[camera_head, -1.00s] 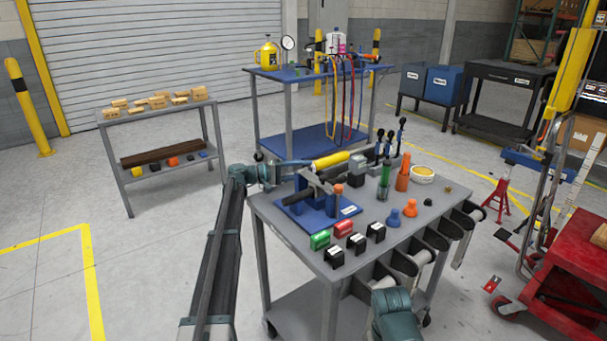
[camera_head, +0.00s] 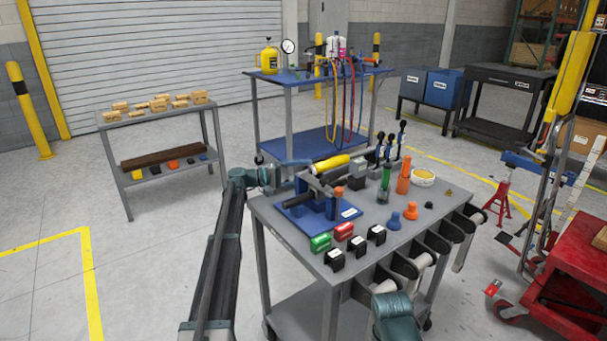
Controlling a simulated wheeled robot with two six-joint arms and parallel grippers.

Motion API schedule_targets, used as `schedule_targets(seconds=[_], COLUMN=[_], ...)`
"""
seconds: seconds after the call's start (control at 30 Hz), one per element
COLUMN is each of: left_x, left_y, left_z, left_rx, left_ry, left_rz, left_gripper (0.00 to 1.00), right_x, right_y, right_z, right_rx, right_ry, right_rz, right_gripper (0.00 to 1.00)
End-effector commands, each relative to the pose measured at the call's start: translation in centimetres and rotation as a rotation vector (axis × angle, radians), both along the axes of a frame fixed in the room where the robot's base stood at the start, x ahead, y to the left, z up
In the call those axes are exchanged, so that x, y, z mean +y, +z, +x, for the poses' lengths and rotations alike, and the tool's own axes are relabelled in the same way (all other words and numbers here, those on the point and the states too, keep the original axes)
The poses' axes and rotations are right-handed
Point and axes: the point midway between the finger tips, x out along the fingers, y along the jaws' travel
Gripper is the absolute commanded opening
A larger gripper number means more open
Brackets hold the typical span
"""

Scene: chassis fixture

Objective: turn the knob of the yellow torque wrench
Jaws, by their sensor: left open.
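The yellow torque wrench (camera_head: 331,164) lies across a blue stand (camera_head: 318,212) at the back left of the grey cart. Its yellow handle shows; its knob is too small to make out clearly. My left gripper (camera_head: 303,163) reaches in from the left at the height of the wrench. It is open, close to the left end of the yellow handle. I cannot tell whether its fingers are around the knob or just beside it.
The grey cart top (camera_head: 296,251) also holds green and red blocks, black clips, blue and orange pegs, a green bottle (camera_head: 384,184), and a tape roll (camera_head: 423,177). Free floor lies left of my arm.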

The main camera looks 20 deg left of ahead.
Motion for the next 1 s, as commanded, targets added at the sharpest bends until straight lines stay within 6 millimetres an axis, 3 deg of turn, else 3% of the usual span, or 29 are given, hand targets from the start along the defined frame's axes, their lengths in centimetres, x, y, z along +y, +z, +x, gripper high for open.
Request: schedule_targets(seconds=[0.27,0.7,1.0], left_x=[1.1,8.9,11.8], left_y=[0.0,0.1,0.1], left_z=[-0.6,-5.0,-6.7], left_rx=[0.000,0.000,0.000], left_ry=[0.002,0.002,0.001], left_rz=[0.000,0.000,0.000], left_gripper=[0.84,0.84,0.84], right_x=[0.0,0.0,0.0], right_y=[0.0,0.1,0.1], right_z=[0.0,0.0,0.0], right_rx=[0.000,0.000,0.000], right_ry=[0.000,0.000,0.000], right_rz=[0.000,0.000,0.000], right_gripper=[0.50,0.50,0.50])
